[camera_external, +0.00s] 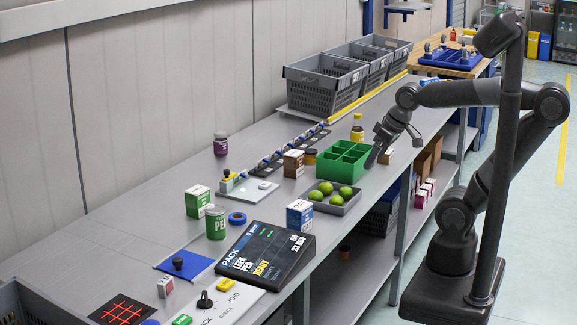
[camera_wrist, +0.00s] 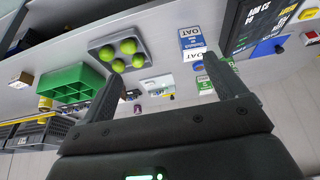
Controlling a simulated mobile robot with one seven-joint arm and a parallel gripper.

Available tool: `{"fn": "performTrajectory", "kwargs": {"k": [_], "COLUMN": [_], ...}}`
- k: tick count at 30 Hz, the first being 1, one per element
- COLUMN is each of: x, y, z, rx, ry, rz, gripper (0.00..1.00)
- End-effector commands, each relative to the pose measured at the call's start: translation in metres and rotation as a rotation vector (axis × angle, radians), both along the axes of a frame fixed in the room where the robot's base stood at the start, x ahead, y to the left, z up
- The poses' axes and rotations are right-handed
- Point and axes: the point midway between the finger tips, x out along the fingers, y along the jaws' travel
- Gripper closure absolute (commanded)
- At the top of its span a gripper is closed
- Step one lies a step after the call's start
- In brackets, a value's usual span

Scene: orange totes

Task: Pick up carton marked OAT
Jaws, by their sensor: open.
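The carton marked OAT (camera_wrist: 192,40) is blue and white and shows in the wrist view, above and right of the middle, apart from my fingers. In the external view a blue and white carton (camera_external: 300,215) stands upright on the grey bench, between the lime tray and the dark display; its lettering is too small to read there. My gripper (camera_external: 373,160) is open and empty, beside the green divided box and well behind and right of this carton. In the wrist view both fingers of my gripper (camera_wrist: 163,77) are spread apart with nothing between them.
A grey tray of limes (camera_external: 338,205) lies close beside the blue carton. A green divided box (camera_external: 341,145) stands behind the tray. A dark display (camera_external: 262,256) stands close in front of the carton. Grey crates (camera_external: 318,92) line the back.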

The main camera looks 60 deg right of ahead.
Motion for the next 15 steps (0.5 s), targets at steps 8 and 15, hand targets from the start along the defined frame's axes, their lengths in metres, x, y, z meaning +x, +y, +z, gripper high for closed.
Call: {"fn": "performTrajectory", "kwargs": {"k": [8, 15], "x": [0.065, 0.122], "y": [0.018, 0.038], "z": [-0.005, -0.026], "rx": [0.018, 0.024], "ry": [0.140, 0.257], "rz": [-0.020, -0.041], "gripper": [0.11, 0.11]}}
